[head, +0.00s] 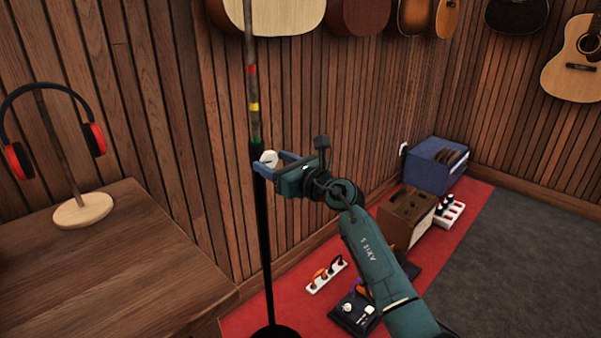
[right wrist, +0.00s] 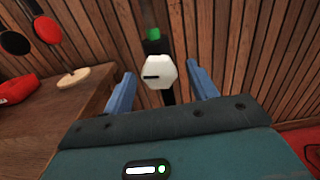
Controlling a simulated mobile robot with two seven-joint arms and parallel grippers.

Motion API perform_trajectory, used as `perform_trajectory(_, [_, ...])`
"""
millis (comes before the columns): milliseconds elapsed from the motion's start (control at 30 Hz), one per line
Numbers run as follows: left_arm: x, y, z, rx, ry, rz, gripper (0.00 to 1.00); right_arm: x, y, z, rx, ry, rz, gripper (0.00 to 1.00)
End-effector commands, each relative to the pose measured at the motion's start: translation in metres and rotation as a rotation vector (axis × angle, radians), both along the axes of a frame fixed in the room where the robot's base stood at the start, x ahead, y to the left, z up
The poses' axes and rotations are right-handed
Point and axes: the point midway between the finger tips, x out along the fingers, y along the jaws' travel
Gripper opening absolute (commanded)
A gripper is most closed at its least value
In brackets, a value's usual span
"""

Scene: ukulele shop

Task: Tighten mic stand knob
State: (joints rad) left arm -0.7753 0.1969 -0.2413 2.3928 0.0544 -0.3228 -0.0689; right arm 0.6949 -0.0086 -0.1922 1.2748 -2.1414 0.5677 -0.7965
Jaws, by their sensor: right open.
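The mic stand (head: 264,235) is a thin upright pole on a round black base, with red, yellow and green bands on its upper part. Its knob (head: 269,158) is white and sits just below the green band. In the right wrist view the knob (right wrist: 159,72) looks many-sided, with a black mark on its left part. My right gripper (head: 268,164) is open, with its blue fingers on either side of the knob. In the right wrist view gaps show between the knob and both fingers (right wrist: 161,90). My left gripper is not in view.
A wooden table (head: 120,260) stands at the left, bearing red headphones (head: 98,138) on a stand. A brown amplifier (head: 407,215), a blue case (head: 435,164) and pedals (head: 357,312) are on the red carpet (head: 290,290). Guitars (head: 575,60) hang on the slatted walls.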

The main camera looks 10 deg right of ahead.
Motion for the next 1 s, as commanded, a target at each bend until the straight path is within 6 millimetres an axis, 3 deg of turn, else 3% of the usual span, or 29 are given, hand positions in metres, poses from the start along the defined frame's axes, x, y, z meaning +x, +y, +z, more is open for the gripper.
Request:
perform_trajectory(300, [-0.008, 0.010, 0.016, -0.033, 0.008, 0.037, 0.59, -0.055, -0.040, 0.000, -0.004, 0.002, 0.000, 0.58])
perform_trajectory(500, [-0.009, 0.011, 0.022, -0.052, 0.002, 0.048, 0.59, -0.080, -0.057, 0.000, -0.001, 0.002, 0.001, 0.58])
perform_trajectory(1000, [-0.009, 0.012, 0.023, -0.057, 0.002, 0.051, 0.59, -0.089, -0.063, -0.001, 0.009, 0.005, 0.003, 0.59])
